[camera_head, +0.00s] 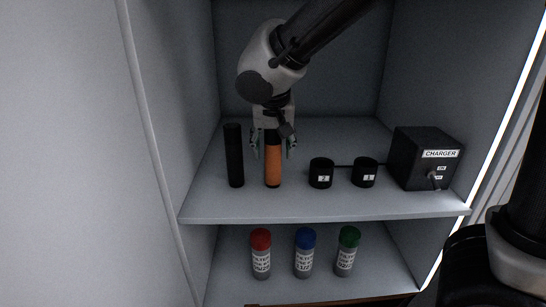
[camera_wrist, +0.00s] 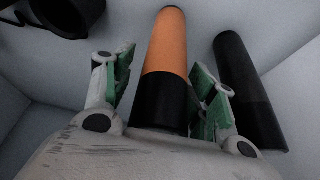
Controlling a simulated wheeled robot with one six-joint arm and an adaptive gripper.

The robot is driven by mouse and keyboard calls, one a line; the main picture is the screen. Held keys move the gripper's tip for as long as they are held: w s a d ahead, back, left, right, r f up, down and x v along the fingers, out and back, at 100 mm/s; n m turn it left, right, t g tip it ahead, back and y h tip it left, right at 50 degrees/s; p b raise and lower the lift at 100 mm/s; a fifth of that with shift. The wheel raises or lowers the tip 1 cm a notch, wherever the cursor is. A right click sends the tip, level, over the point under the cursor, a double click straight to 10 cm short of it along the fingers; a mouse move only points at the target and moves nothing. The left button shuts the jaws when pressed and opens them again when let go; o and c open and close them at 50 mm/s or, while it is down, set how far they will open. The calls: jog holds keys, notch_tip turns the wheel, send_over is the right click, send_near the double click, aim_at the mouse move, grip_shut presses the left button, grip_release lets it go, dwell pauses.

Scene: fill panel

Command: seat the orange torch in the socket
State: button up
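The orange torch (camera_head: 273,165) stands upright on the shelf, with an orange body and a black upper end. It also shows in the wrist view (camera_wrist: 167,45). My gripper (camera_head: 273,150) is above it, pointing down, with its fingers on either side of the black end. In the wrist view my gripper (camera_wrist: 160,88) is open, with gaps between the green pads and the torch. Two short black sockets stand right of the torch, one labelled 2 (camera_head: 321,174) and one labelled 1 (camera_head: 364,173). Both look empty, though their insides are too dark to tell surely.
A black torch (camera_head: 235,158) stands close left of the orange one. A black charger box (camera_head: 424,158) with a switch is at the shelf's right. Red (camera_head: 261,253), blue (camera_head: 305,252) and green-capped (camera_head: 347,251) containers stand on the lower shelf. The upper shelf's (camera_head: 300,208) front strip is clear.

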jog(key=c, duration=1)
grip_shut()
jog(key=shift+r, duration=0.15)
